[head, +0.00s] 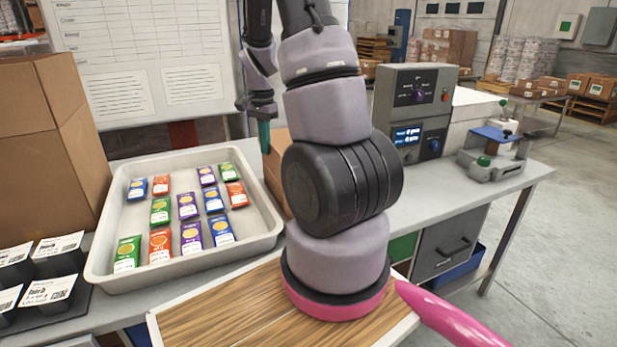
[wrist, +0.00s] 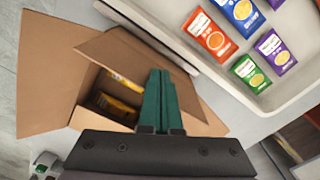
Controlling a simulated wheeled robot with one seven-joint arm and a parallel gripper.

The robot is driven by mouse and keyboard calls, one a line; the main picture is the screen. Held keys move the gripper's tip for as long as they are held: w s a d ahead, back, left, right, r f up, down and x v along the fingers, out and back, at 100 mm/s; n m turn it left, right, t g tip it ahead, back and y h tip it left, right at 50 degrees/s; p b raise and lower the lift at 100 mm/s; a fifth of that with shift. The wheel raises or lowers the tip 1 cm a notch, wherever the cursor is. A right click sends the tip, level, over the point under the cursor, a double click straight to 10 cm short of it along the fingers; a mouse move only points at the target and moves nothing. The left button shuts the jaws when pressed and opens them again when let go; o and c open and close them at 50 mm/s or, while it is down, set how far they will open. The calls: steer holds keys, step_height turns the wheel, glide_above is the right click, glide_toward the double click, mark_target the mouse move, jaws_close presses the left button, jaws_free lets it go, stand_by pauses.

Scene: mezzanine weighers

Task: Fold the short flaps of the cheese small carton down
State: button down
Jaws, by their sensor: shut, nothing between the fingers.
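The small brown carton (wrist: 88,120) stands open in the wrist view, with yellow packs (wrist: 115,104) inside. A wide flap (wrist: 48,75) is spread outward on the left. Another flap (wrist: 118,50) leans over part of the opening from the far side. In the head view only a strip of the carton (head: 276,172) shows; my arm hides the rest. My gripper (wrist: 159,75) has green fingers, shut together and empty, above the carton's right part; contact with the flap is unclear. In the head view my gripper (head: 264,146) points down beside the carton.
A white tray (head: 270,222) of several coloured packets stands left of the carton, close beside it. A tall brown box (head: 45,150) and black bins (head: 55,258) are farther left. A grey control box (head: 415,110) stands right on the bench. A wooden board (head: 225,320) lies in front.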

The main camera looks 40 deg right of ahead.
steer(key=shift+s+d+r, duration=0.1)
steer(key=shift+s+d, duration=0.05)
steer(key=shift+d, duration=0.4)
steer(key=shift+s+d+r, duration=0.1)
steer(key=shift+d, duration=0.45)
steer(key=shift+d, duration=0.1)
steer(key=shift+s+d+f, duration=0.15)
steer(key=shift+d+f, duration=0.15)
steer(key=shift+d, duration=0.5)
steer(key=shift+s+d+f, duration=0.15)
steer(key=shift+d+f, duration=0.1)
steer(key=shift+d, duration=0.55)
steer(key=shift+s+d+f, duration=0.25)
steer(key=shift+d+f, duration=0.8)
steer(key=shift+d, duration=0.1)
steer(key=shift+d+f, duration=0.1)
